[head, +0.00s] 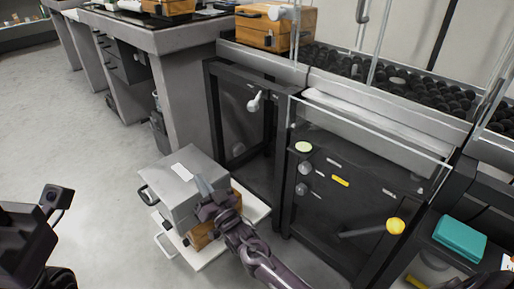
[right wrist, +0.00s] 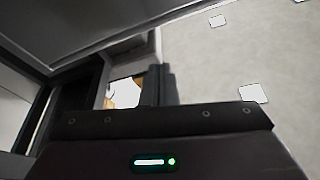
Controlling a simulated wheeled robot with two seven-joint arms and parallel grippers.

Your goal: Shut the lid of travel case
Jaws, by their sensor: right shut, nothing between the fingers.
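A grey box-like case (head: 178,190), which I take for the travel case, stands low on a white platform (head: 200,258). It has a dark handle on its left side and a pale label on top. Its top looks level, but I cannot tell whether the lid is fully shut. My right gripper (head: 205,188) is shut and empty at the case's right side; contact is unclear. In the right wrist view its fingers (right wrist: 158,85) are close together below a large grey panel (right wrist: 85,25). Part of my left arm shows at the lower left; its fingertips are hidden.
A wooden-coloured object (head: 203,236) sits below the case's right side. Dark cabinets (head: 243,115) with a clear panel stand to the right. Orange cases (head: 262,32) rest on the counters behind. A teal box (head: 459,240) is at the lower right. Open floor (head: 75,125) lies left.

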